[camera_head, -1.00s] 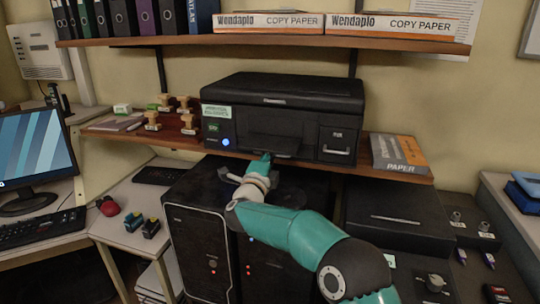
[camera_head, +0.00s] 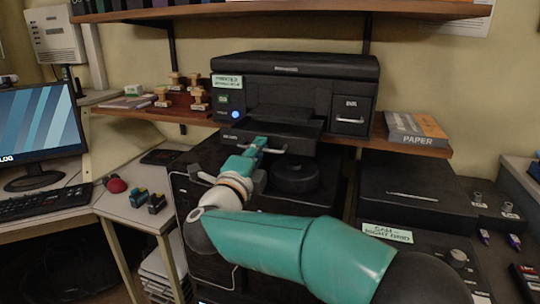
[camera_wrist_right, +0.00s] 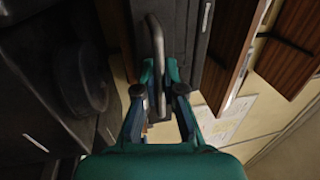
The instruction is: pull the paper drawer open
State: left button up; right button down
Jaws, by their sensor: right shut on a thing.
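The black printer (camera_head: 285,68) stands on the lower wooden shelf. Its paper drawer (camera_head: 300,136) is low on its front and stands out past the printer's body. My right gripper (camera_head: 260,146) is shut on the drawer's metal handle (camera_head: 276,150). In the right wrist view, the teal fingers (camera_wrist_right: 160,80) close around the bar handle (camera_wrist_right: 154,40) beside the dark drawer front. The fingers hide part of the handle. My left gripper is not in view.
A paper pack (camera_head: 416,130) lies right of the printer, and stamps (camera_head: 195,95) stand to its left. A round black object (camera_head: 294,178) rests on the dark cabinet just below the drawer. A monitor (camera_head: 40,137) stands at far left.

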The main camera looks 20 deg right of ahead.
pick_arm(q)
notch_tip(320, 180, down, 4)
jog(key=b, duration=0.3)
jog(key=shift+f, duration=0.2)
pick_arm(e)
jog(key=r+v, duration=0.2)
jog(key=v, duration=0.8)
jog(key=shift+s+a+f, duration=0.2)
jog(key=shift+f, duration=0.1)
jog(key=c, duration=1.6)
grip_release()
jog(key=shift+w, duration=0.1)
jog(key=shift+o, duration=0.2)
jog(key=shift+r, duration=0.25)
